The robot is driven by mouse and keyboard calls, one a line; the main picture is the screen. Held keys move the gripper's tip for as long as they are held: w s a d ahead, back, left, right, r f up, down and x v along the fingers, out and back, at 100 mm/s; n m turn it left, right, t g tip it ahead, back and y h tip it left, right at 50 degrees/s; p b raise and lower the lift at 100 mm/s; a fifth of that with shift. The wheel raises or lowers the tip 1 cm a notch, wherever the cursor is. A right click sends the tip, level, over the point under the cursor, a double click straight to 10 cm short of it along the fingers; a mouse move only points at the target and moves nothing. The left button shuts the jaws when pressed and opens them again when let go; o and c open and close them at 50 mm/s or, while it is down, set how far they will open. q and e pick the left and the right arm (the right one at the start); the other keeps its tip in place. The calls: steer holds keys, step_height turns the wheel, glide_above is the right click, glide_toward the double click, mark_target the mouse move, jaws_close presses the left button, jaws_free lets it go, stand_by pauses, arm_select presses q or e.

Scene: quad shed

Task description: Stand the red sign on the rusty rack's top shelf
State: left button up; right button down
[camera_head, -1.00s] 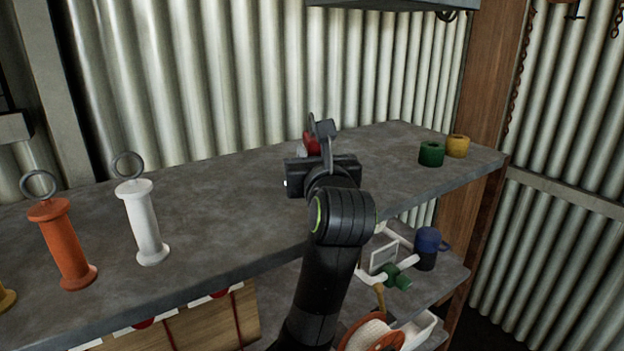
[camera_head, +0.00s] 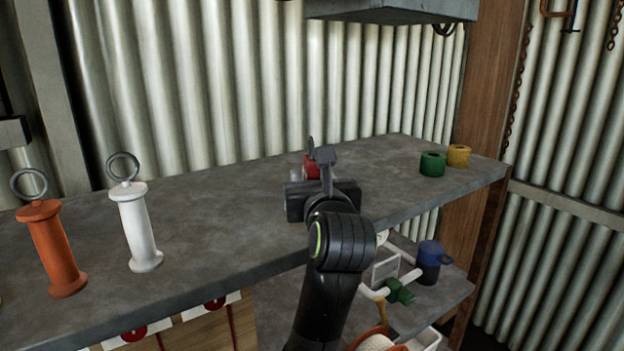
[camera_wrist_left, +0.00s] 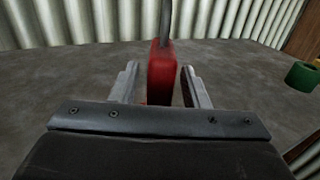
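A red object (camera_head: 311,167), which I take to be the red sign, is upright on the grey top shelf board (camera_head: 225,205), largely hidden by my left gripper. In the left wrist view it is a narrow red block (camera_wrist_left: 160,75) with a grey metal rod or ring rising from its top. My left gripper (camera_wrist_left: 160,82) is open, with one finger on each side of the red block and a small gap visible at each side. In the head view the left gripper (camera_head: 319,165) is low over the shelf. My right gripper is not in view.
A white handle-shaped piece (camera_head: 138,225) and an orange one (camera_head: 53,250), each ringed, stand at left. Green (camera_head: 432,164) and yellow (camera_head: 459,156) rolls sit at right. A blue mug (camera_head: 429,262) is on the lower shelf. A grey box (camera_head: 390,10) hangs above.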

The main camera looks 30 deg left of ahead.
arm_select(q)
steer(key=shift+r, duration=0.1)
steer(key=shift+r, duration=0.1)
steer(key=shift+s+d, duration=0.25)
steer(key=b+v, duration=0.3)
steer(key=v, duration=0.5)
steer(key=shift+w, duration=0.1)
steer(key=shift+s+d+f+b, duration=0.2)
steer(key=shift+s+d+b, duration=0.1)
steer(key=shift+b, duration=0.15)
steer(key=b+v, duration=0.2)
steer(key=b, duration=0.2)
steer(key=shift+s+d+r, duration=0.15)
steer(key=shift+s+r, duration=0.05)
steer(key=shift+s, duration=0.1)
